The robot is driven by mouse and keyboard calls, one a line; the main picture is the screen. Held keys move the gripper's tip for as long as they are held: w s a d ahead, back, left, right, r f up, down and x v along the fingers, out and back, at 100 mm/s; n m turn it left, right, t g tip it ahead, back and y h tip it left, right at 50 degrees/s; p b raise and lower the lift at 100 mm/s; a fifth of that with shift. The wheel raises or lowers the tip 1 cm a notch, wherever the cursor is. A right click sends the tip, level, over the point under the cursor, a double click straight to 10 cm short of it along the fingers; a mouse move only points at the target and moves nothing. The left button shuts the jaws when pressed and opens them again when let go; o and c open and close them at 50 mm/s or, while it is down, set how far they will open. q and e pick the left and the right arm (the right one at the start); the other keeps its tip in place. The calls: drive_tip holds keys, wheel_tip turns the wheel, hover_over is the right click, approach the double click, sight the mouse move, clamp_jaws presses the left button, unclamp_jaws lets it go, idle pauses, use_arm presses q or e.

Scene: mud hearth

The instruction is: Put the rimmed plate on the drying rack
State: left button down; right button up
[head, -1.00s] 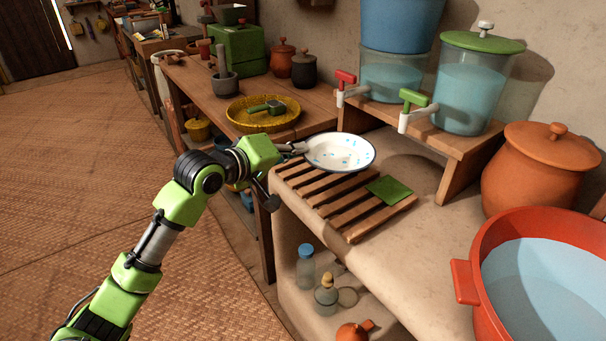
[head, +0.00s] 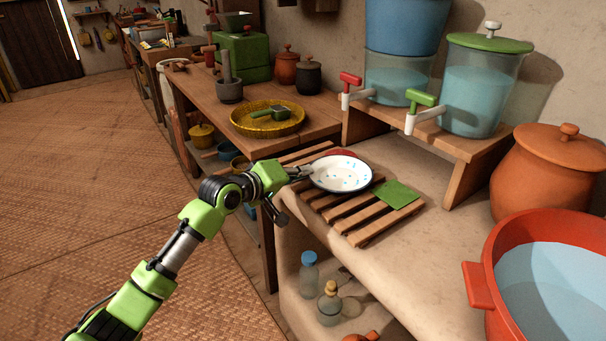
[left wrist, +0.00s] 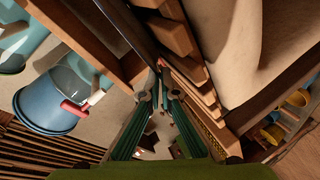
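The rimmed plate (head: 345,174) is white with blue specks and a dark rim. In the head view it is over the far half of the wooden slatted drying rack (head: 358,222). I cannot tell whether it touches the slats. My left gripper (head: 304,171) is at the plate's left rim and appears shut on it. In the left wrist view, the fingers (left wrist: 159,92) are close together at a thin dark edge, and the plate's face is not clearly visible. My right gripper is in neither view.
A green square cloth (head: 397,194) lies on the rack's right side. A small red thing (head: 341,153) shows behind the plate, mostly hidden. Water dispensers (head: 483,90) stand on a wooden stand behind. A red basin (head: 488,290) is at right. Bottles (head: 329,304) stand below.

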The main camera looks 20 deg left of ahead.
use_arm(q)
drive_tip(key=c, duration=2.6)
unclamp_jaws()
drive_tip(key=shift+f, duration=0.1)
drive_tip(key=shift+o, duration=0.2)
